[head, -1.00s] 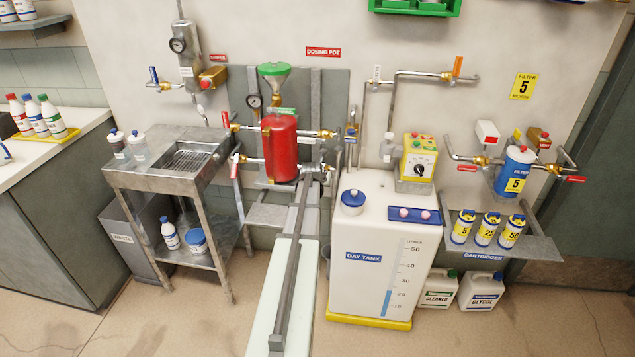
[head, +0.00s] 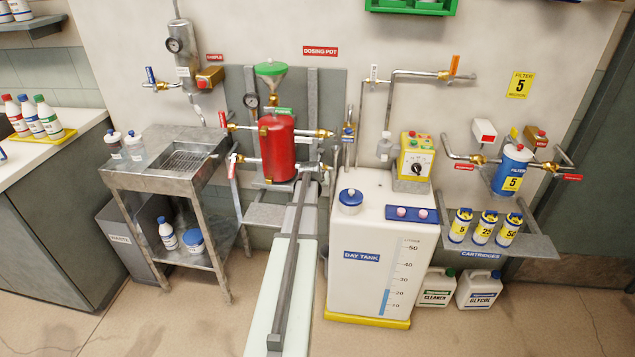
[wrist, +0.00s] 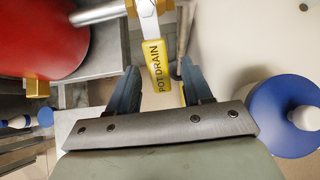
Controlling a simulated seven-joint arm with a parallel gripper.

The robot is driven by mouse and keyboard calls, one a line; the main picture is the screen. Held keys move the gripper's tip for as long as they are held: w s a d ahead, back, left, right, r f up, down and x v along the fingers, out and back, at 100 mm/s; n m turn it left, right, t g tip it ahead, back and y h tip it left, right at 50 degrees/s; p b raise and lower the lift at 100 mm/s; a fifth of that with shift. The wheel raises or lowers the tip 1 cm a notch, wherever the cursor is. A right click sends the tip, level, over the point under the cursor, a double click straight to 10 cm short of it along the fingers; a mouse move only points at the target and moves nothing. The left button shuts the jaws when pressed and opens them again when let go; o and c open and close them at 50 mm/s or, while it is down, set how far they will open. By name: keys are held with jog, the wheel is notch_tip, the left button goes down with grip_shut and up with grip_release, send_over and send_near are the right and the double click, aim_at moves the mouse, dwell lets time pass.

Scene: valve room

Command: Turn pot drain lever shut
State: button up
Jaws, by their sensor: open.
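The pot drain lever shows in the wrist view as a pale metal handle (wrist: 148,20) with a yellow POT DRAIN tag (wrist: 157,66). My gripper (wrist: 159,72) is open, with one blue-grey finger on each side of the tag. Gaps show between the tag and both fingers, so it is not gripped. The red dosing pot (head: 278,148) is at the centre of the head view and at the upper left in the wrist view (wrist: 35,35). In the head view my arm reaches to the pot's lower right, and the lever is too small to make out clearly there.
The white day tank (head: 370,225) stands close on the right, with a blue cap (head: 350,198) on top. A metal sink stand (head: 165,175) is on the left. Pipes and a grey wall panel (head: 327,90) are close around the pot.

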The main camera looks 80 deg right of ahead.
jog(key=v, duration=1.4)
dwell(0.4)
